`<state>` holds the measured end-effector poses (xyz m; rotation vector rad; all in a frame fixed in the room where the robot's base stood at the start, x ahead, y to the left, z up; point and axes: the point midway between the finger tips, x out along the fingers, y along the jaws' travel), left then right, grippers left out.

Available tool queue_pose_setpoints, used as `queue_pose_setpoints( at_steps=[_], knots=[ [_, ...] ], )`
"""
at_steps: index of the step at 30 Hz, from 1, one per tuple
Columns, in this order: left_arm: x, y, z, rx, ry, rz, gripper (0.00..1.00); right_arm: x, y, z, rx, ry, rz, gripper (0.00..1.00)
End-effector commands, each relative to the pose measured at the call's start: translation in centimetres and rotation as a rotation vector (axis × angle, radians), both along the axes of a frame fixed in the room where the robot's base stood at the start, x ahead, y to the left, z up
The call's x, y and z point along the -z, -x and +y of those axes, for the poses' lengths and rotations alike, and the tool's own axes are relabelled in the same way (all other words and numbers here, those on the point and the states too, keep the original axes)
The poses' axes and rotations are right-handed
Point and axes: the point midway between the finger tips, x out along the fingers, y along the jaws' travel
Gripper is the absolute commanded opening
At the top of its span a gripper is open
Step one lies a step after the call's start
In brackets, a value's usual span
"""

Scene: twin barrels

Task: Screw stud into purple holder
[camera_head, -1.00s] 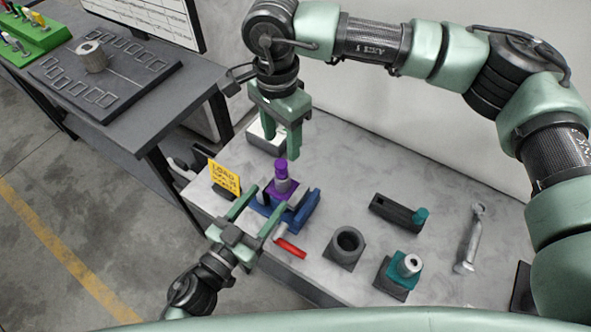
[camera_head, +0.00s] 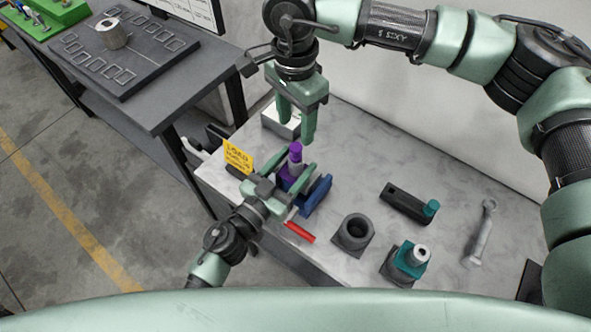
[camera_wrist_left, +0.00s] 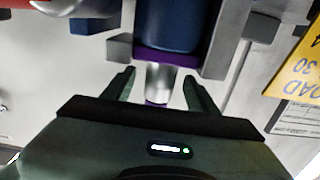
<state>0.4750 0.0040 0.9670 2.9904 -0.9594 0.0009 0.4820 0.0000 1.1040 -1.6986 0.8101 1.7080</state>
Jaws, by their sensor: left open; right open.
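The purple holder (camera_head: 287,182) sits in a blue clamp (camera_head: 318,193) on the light worktable. A stud (camera_head: 295,158) with a silver body and purple top stands upright at the holder. In the left wrist view the silver stud (camera_wrist_left: 159,80) lies between my open fingers, beside the purple holder edge (camera_wrist_left: 165,56), with gaps on both sides. My left gripper (camera_head: 290,168) is open around the stud; its fingers partly hide the holder. My right gripper (camera_head: 296,130) is open and empty, pointing down just above and behind the stud. How deep the stud sits is hidden.
A red handle (camera_head: 301,232) sticks out at the clamp's front. A yellow sign (camera_head: 238,157) stands left of it. A dark round socket (camera_head: 354,232), a teal holder (camera_head: 408,260), a dark block (camera_head: 405,203) and a wrench (camera_head: 482,233) lie to the right.

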Motion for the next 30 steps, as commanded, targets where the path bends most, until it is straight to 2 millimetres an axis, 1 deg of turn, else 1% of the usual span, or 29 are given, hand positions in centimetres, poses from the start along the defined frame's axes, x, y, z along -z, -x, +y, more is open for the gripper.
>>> queue_pose_setpoints(
  at_steps=[3,11,12,14,15,17,18,30],
  knots=[
    [-0.03,-0.4,-0.32,0.0,0.0,-0.001,0.58,0.0,0.0,0.0,0.0,0.0,0.0,0.52],
    [-0.01,-0.42,-0.34,0.0,0.0,0.0,0.58,0.0,0.0,0.0,0.0,0.0,0.0,0.52],
    [-0.01,-0.42,-0.34,0.0,0.0,0.0,0.47,0.0,0.0,0.0,0.0,0.0,0.0,0.52],
    [-0.01,-0.42,-0.32,0.0,0.0,0.0,0.3,0.0,0.0,0.0,0.0,0.0,0.0,0.52],
    [-0.01,-0.42,-0.32,0.0,0.0,0.0,0.19,0.0,0.0,0.0,0.0,0.0,0.0,0.52],
    [-0.01,-0.41,-0.32,0.0,0.0,0.0,0.03,0.0,0.0,0.0,0.0,0.0,0.0,0.52],
    [-0.01,-0.41,-0.32,0.0,0.0,0.0,0.0,0.0,0.0,0.0,0.0,0.0,0.0,0.52],
    [0.0,-0.41,-0.3,0.0,-0.001,-0.001,0.0,0.0,0.0,0.0,0.0,0.0,0.0,0.52]
  ],
)
